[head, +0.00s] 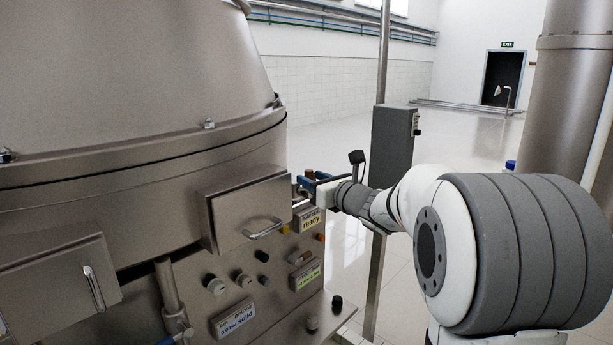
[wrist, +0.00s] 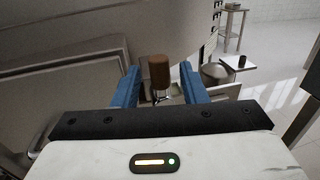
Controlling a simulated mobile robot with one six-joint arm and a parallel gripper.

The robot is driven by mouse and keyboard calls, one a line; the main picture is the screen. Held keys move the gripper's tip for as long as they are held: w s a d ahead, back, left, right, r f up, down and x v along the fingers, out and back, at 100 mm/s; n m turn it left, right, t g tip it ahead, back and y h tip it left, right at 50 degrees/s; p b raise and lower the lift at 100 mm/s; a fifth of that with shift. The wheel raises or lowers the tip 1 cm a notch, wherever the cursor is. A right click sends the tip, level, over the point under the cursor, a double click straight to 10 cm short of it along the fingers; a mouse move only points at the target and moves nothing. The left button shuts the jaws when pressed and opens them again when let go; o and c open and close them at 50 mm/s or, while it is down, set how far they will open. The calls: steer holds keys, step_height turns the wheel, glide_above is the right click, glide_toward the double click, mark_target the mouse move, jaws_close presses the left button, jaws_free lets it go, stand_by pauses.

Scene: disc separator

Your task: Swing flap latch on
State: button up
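A brown knob on a thin metal stem (wrist: 159,72) stands between my gripper's blue fingers in the wrist view. I take it for the flap latch's handle. In the head view a small brown top (head: 309,173) shows beside the fingers, at the right side of the steel machine. My gripper (wrist: 159,82) is open, with a gap between the knob and each finger. It also shows in the head view (head: 308,185), just right of a steel flap box with a handle (head: 247,208). The latch's base is mostly hidden.
The large steel separator (head: 120,90) fills the left. A grey box on a post (head: 393,140) stands behind my arm. Open tiled floor lies beyond.

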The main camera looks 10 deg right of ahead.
steer(key=shift+x, duration=1.05)
steer(key=shift+c, duration=0.2)
jaws_close()
steer(key=shift+f, duration=0.1)
